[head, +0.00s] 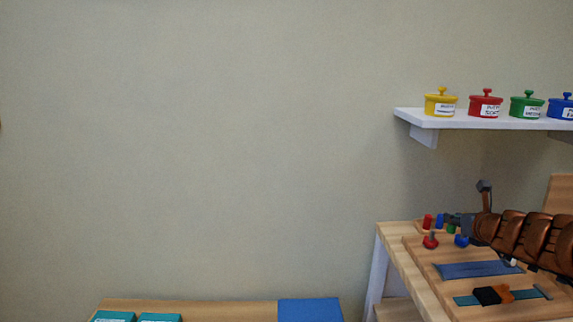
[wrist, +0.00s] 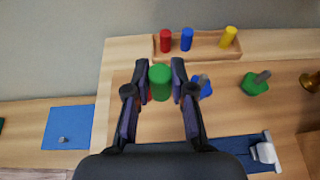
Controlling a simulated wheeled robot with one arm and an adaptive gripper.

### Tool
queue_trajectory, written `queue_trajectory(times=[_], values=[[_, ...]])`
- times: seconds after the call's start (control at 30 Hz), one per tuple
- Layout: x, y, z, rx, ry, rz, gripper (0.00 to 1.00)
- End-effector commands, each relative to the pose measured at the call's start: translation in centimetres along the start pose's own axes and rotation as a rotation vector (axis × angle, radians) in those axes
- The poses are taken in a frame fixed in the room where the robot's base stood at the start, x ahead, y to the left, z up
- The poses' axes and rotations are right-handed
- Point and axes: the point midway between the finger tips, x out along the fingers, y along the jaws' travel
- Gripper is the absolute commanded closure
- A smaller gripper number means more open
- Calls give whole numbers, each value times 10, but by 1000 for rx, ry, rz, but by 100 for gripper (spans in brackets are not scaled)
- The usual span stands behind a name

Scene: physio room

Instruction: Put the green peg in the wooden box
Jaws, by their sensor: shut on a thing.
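My gripper (wrist: 158,80) is shut on the green peg (wrist: 160,90), which shows between its two fingers in the wrist view. In the head view the gripper (head: 462,222) is over the workbench at the right, and a bit of the green peg (head: 451,229) shows. A shallow wooden box (wrist: 208,52) lies at the bench's far edge, just beyond the peg in the wrist view. It holds a red peg (wrist: 166,41), a blue peg (wrist: 187,39) and a yellow peg (wrist: 229,37), with a gap between blue and yellow. The peg's height above the bench is unclear.
A wooden board (head: 420,262) on the bench carries a red knob (head: 430,241), a blue knob (head: 461,241), a green knob (wrist: 255,84) and straps. A shelf (head: 470,122) with several colored pots hangs above. A lower bench with a blue mat (head: 310,310) stands left.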

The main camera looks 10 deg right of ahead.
Motion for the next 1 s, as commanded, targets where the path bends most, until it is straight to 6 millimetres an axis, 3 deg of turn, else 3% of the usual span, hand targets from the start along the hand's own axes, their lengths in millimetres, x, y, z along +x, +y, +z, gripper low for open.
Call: queue_trajectory(times=[0.13,0.4,1.0], values=[[0,27,0,5,-4,-4,95],[2,56,-4,10,-4,-12,95],[3,89,-10,10,2,-33,95]])
